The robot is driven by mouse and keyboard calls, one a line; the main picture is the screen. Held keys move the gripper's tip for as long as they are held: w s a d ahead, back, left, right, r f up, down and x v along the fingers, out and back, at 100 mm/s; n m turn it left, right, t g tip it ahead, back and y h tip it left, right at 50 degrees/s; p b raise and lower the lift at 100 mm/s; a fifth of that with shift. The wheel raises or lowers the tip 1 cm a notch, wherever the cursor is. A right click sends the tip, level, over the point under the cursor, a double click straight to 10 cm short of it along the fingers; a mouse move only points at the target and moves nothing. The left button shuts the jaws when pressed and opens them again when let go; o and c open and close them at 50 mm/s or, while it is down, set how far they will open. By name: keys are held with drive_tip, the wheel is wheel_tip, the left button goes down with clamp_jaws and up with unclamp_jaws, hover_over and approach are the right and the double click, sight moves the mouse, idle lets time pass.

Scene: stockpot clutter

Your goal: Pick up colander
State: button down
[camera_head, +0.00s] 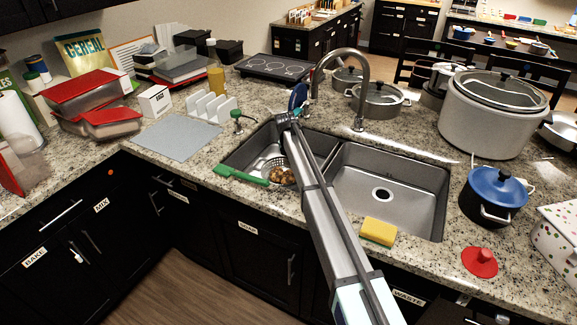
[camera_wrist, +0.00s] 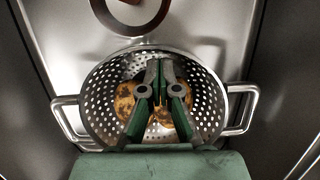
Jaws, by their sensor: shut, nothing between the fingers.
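The colander (camera_wrist: 205,90) is a metal bowl with many round holes and a loop handle on its left and right sides. It sits in the left sink basin, and brownish-yellow food pieces (camera_wrist: 124,101) lie inside it. In the head view, part of the colander (camera_head: 277,163) shows beside my arm, which hides its right side. My gripper (camera_wrist: 159,65) is over the middle of the colander, in front of the food in the wrist view. Its fingers are shut and hold nothing. I cannot tell whether they touch the food. The fingertips are hidden in the head view.
A green-handled tool (camera_head: 240,176) lies across the left basin's front edge. The right sink basin (camera_head: 375,197) is empty. A tall faucet (camera_head: 361,95) stands behind the sink. A yellow sponge (camera_head: 379,231) lies on the front counter edge, and a blue-lidded pot (camera_head: 496,189) stands at right.

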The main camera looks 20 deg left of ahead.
drive_tip(key=shift+s+r, duration=0.1)
drive_tip(key=c, duration=1.6)
unclamp_jaws()
drive_tip(key=p+v, duration=0.4)
drive_tip(key=v, duration=0.5)
drive_tip(key=shift+r, duration=0.15)
drive_tip(key=o, duration=0.3)
drive_tip(key=shift+s+r, duration=0.1)
drive_tip(key=shift+r, duration=0.2)
